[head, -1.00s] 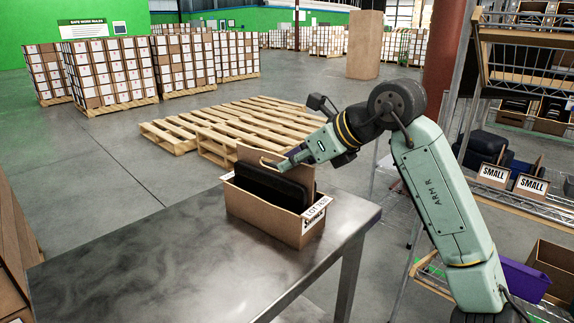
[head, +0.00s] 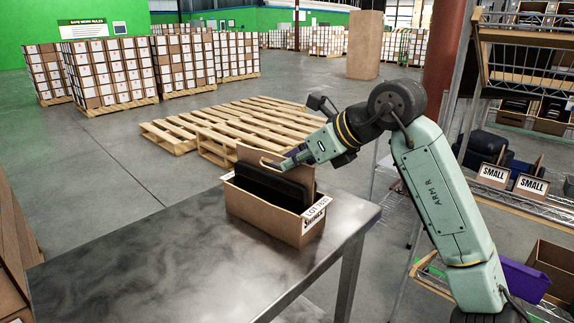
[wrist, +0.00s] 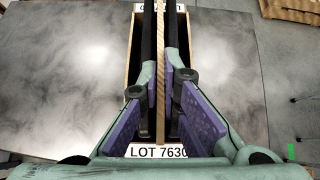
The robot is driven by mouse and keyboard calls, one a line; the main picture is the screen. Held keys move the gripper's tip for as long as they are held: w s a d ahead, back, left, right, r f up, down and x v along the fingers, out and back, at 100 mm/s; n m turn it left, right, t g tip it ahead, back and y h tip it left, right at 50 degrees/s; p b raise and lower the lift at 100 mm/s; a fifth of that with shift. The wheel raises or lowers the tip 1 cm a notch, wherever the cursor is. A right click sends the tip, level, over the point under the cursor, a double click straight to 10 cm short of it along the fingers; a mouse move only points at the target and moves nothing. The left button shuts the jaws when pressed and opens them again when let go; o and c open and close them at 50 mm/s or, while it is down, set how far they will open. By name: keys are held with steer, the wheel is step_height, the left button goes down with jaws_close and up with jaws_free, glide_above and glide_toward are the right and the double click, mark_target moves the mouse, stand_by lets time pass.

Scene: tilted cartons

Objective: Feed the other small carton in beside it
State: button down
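An open brown box (head: 262,222) labelled LOT 7630 stands on the metal table. A flat black case (head: 270,188) stands tilted inside it. Behind the case, a plain brown upright panel (head: 302,176) rises above the rim; I cannot tell whether it is a small carton or a divider. In the wrist view, its edge (wrist: 160,60) runs down the middle, with a dark strip on each side. My gripper (head: 284,164) is at the panel's top; its fingers (wrist: 160,90) lie either side of the panel edge. Contact at the tips is hidden.
The metal table (head: 130,260) is bare left of the box. A wire shelf (head: 535,205) with bins marked SMALL stands at right. A purple bin (head: 523,280) is below. Wooden pallets (head: 225,125) lie on the floor behind the table.

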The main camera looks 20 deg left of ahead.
stand_by(0.7)
step_height(320, 180, up, 8)
steer(key=p, duration=0.6)
steer(key=shift+r, duration=0.15)
stand_by(0.6)
